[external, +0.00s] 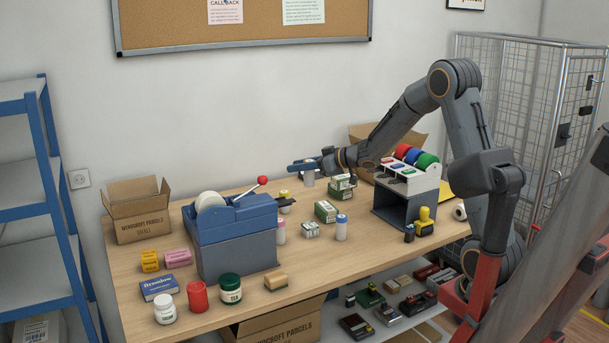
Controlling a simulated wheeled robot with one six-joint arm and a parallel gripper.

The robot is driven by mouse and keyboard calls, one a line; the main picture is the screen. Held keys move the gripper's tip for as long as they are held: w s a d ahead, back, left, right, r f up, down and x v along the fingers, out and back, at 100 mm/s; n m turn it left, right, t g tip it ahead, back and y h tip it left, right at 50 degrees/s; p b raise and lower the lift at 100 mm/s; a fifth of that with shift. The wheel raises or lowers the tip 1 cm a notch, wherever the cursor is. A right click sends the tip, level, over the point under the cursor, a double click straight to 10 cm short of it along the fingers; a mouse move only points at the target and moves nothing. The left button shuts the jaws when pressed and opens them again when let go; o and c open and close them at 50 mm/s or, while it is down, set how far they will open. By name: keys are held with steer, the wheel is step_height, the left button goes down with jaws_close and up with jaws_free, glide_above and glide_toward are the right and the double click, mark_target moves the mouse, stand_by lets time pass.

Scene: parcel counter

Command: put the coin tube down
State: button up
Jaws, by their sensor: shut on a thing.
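The coin tube (308,180) appears as a small pale grey cylinder, upright, just under my gripper (305,167). My gripper is shut on it near its top. The blue-grey fingers and the wrist hide its upper end. It shows near the back edge of the counter (180,266); from this view I cannot tell whether its base touches the wood or hangs above it. Two similar tubes stand nearer: one white with a blue cap (341,228), one pinkish (279,231).
Green-and-white boxes (325,212) stand close by on the right and in front. A blue tape-dispenser machine (236,240) with a red-knobbed lever is at the left. The front middle of the counter is fairly clear.

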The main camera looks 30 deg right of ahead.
step_height(320, 180, down, 15)
steer(key=p, duration=0.1)
steer(key=shift+d+p, duration=0.15)
steer(key=shift+p, duration=0.2)
steer(key=shift+s, duration=0.1)
steer(key=o, duration=1.1)
steer(key=shift+f, duration=0.15)
steer(key=shift+c, duration=0.2)
steer(key=shift+o, duration=0.5)
steer(key=b+v, duration=0.2)
steer(key=v, duration=1)
steer(key=shift+r+b, duration=0.25)
steer(key=shift+b, duration=0.05)
